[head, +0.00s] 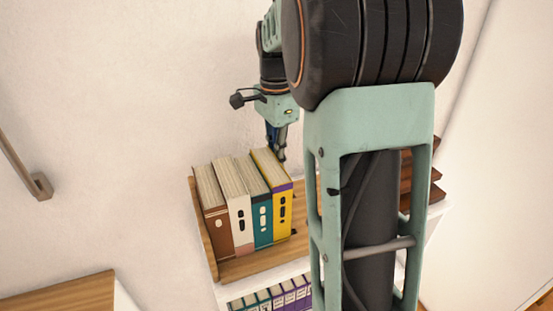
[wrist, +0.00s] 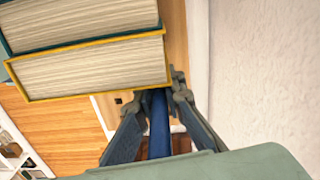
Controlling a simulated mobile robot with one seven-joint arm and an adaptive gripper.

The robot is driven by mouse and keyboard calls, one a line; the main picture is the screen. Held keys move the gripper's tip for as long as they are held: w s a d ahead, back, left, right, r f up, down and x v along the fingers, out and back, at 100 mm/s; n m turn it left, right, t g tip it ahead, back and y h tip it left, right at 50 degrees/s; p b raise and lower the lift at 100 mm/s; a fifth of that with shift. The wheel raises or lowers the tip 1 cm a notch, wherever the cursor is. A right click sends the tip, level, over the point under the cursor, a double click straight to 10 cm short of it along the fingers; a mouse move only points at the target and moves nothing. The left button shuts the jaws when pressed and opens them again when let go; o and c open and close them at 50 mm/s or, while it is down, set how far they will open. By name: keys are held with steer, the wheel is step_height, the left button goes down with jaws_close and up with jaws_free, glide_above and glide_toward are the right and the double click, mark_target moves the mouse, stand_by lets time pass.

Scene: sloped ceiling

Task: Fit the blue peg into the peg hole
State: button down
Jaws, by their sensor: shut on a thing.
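My gripper (head: 280,153) hangs beside the upright books, near the wall, in the head view. In the wrist view my gripper (wrist: 161,98) is shut on the blue peg (wrist: 159,125), a long dark-blue bar between the two fingers. The peg's far end is hard to make out near the fingertips. A pale block with a small dark square opening (wrist: 118,99) lies beyond the left finger in the wrist view. It may be the peg hole. In the head view the block is not visible, and my arm covers part of the shelf.
A row of thick books, with a yellow one (head: 283,211) at the right end, stands on a wooden shelf (head: 255,263) close to my gripper. The yellow book (wrist: 95,68) is also close in the wrist view. A white wall (wrist: 265,75) bounds the right side.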

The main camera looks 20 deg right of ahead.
steer(key=c, duration=2)
jaws_free()
steer(key=shift+f, duration=0.1)
step_height(320, 180, up, 12)
steer(key=shift+r+p, duration=0.2)
steer(key=shift+p, duration=0.5)
